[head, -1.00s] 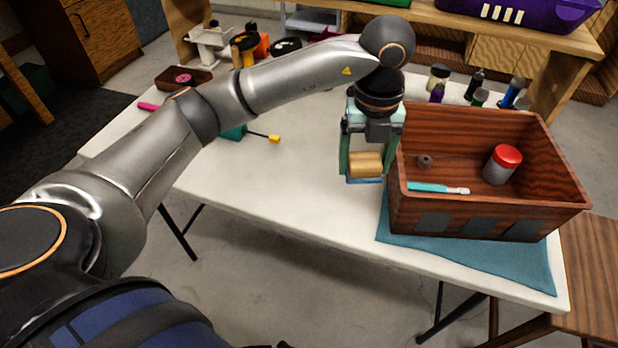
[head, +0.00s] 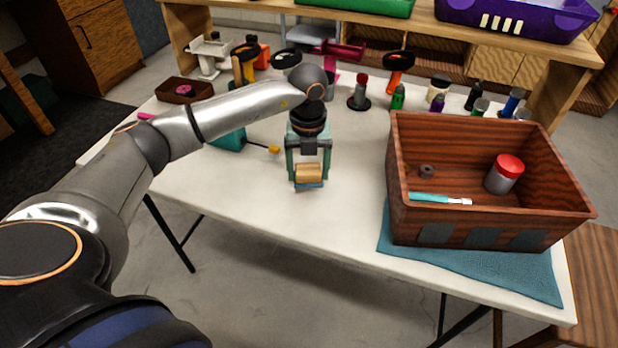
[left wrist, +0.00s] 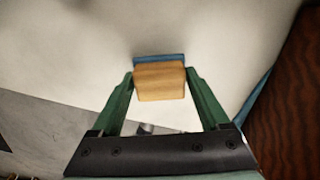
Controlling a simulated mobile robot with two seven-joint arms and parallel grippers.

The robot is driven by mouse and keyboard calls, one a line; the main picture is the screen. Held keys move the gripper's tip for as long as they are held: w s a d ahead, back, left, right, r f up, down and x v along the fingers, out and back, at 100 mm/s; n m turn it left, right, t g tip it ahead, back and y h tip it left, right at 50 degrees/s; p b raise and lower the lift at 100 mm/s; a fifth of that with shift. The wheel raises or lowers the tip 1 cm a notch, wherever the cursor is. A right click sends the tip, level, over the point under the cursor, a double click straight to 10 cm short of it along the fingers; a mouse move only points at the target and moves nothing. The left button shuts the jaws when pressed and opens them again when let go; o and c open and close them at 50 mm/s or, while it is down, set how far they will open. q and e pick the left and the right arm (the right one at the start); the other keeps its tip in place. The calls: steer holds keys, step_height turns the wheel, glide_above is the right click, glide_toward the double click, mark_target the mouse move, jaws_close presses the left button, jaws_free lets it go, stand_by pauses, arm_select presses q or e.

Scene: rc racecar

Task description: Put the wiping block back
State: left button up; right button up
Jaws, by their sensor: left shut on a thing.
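My left gripper (head: 308,172) is shut on the wiping block (head: 309,173), a small tan wooden block with a blue layer beneath it. It is over the white table (head: 240,190), left of the wooden box; I cannot tell whether the block touches the table. In the left wrist view the block (left wrist: 160,82) sits between the two green fingers, its blue edge at the far side. My right gripper is not in view.
A wooden box (head: 480,236) on a teal cloth (head: 480,262) stands at the right, holding a red-lidded jar (head: 503,172) and a teal-handled brush (head: 430,197). Several bottles and stands line the table's back. A teal object (head: 229,138) lies left of my gripper. The front middle table is clear.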

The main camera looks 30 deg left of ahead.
mark_target(309, 169)
arm_select(q)
steer(key=shift+d+f, duration=0.1)
steer(key=shift+f, duration=1.2)
steer(key=shift+f, duration=0.15)
steer(key=o, duration=1.2)
steer(key=shift+c, duration=0.2)
step_height(309, 169, up, 12)
steer(key=shift+r+p, duration=0.2)
steer(key=shift+p, duration=0.4)
